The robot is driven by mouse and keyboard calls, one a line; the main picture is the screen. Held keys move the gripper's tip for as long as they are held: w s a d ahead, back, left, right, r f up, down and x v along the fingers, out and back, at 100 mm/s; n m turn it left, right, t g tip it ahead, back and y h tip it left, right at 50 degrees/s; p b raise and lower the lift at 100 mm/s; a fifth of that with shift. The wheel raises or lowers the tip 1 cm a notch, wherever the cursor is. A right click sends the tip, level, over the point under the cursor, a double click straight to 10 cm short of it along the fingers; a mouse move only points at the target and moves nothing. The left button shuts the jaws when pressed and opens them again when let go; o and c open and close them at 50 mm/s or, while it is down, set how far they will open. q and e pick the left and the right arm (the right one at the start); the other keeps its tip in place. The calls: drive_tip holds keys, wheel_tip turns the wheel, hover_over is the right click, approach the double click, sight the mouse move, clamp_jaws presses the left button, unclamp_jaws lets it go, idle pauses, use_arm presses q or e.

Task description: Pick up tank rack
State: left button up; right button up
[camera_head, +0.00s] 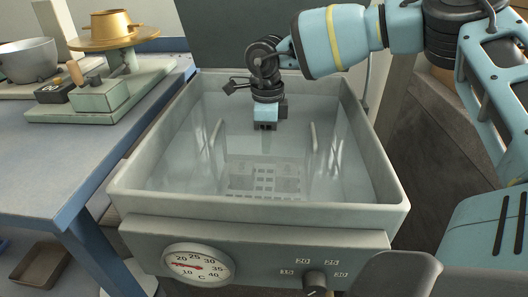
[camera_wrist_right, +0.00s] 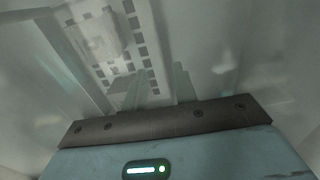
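The tank rack (camera_head: 263,184) is a grey perforated tray lying low in the water-filled tank (camera_head: 258,207), near its front. Two upright bars, seemingly its handles, stand at its left (camera_head: 216,140) and right (camera_head: 312,138). The rack's slotted surface (camera_wrist_right: 108,45) also shows in the right wrist view, at upper left. My right gripper (camera_head: 266,126) points down over the back part of the tank, between the two bars and apart from both. In the right wrist view its two pale fingers (camera_wrist_right: 160,88) stand apart with nothing visible between them. My left gripper is out of view.
The tank has raised grey rims, a dial thermometer (camera_head: 198,264) and a control knob (camera_head: 315,283) on its front. A blue bench (camera_head: 75,165) at left carries a scale with a brass pan (camera_head: 108,30) and a grey bowl (camera_head: 28,60).

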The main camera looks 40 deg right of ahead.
sight(264, 160)
wheel_tip(264, 160, down, 5)
drive_tip(key=shift+w+d+f+b, duration=0.1)
drive_tip(key=shift+w+b, duration=0.05)
drive_tip(key=shift+b, duration=0.55)
drive_tip(key=shift+c, duration=0.2)
clamp_jaws()
